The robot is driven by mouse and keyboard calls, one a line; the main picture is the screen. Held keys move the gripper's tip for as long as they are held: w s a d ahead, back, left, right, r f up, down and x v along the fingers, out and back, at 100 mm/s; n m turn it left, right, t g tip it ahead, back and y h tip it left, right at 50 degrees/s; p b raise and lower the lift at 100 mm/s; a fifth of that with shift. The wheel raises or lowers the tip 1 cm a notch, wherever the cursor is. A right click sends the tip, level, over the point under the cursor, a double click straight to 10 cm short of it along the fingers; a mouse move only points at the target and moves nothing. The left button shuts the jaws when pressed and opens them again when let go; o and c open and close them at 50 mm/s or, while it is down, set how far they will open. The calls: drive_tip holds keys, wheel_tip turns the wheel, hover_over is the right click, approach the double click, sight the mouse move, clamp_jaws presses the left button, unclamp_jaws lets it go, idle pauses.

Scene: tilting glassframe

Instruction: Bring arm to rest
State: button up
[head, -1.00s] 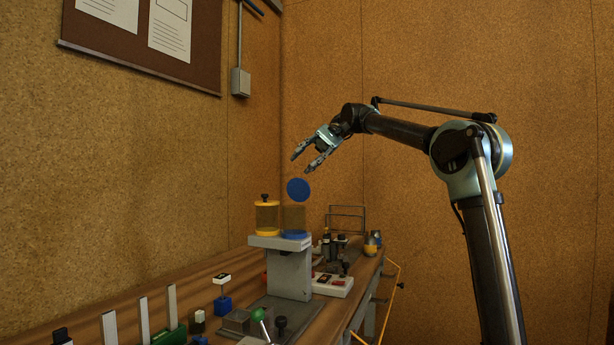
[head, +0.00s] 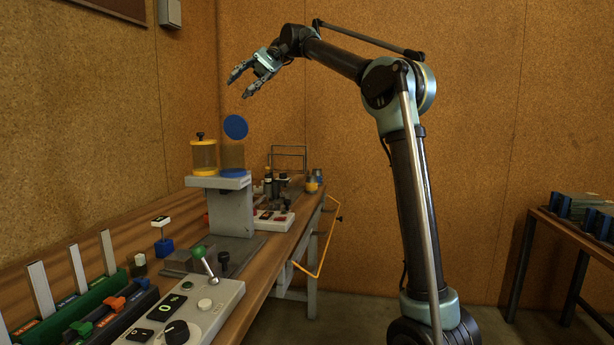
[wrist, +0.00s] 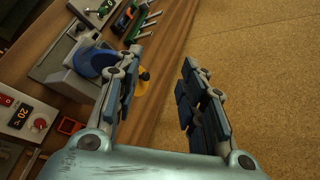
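My gripper (head: 243,83) is open and empty in the head view, held in the air above the workbench and pointing down to the left. In the wrist view my gripper (wrist: 158,88) shows its two fingers spread apart with nothing between them. Below it in the head view, a grey stand (head: 231,209) bears a yellow-rimmed jar (head: 204,157) with a black knob and a blue-based clear jar (head: 232,158). The blue round lid (head: 236,127) of the second jar stands tilted up, below my gripper and apart from it.
The wooden workbench (head: 275,262) runs along the left wall. A control box (head: 190,312) with a green-knobbed lever (head: 205,262) is at its front. A second table (head: 570,232) with blue holders stands at the right.

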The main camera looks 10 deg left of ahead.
drive_tip(key=s+d+f+m+t, duration=0.2)
drive_tip(key=d+f+t, duration=0.2)
drive_tip(key=d+f, duration=0.85)
drive_tip(key=s+d+f+m+t, duration=0.2)
drive_tip(key=d+f+t, duration=0.2)
drive_tip(key=d+f, duration=0.8)
drive_tip(key=s+d+f+t+h, duration=0.1)
drive_tip(key=s+d+f, duration=0.3)
drive_tip(key=d+f, duration=0.3)
drive_tip(key=s+d+f+m+t+h, duration=0.1)
drive_tip(key=s+d+f, duration=0.4)
drive_tip(key=f, duration=0.9)
drive_tip(key=s+d+f+t+h, duration=0.2)
drive_tip(key=s+d+f+h, duration=0.1)
drive_tip(key=d+f, duration=0.7)
drive_tip(key=shift+s+f+t, duration=0.4)
drive_tip(key=shift+s+f, duration=0.25)
drive_tip(key=shift+f, duration=0.1)
drive_tip(key=shift+c, duration=0.6)
drive_tip(key=shift+d, duration=0.1)
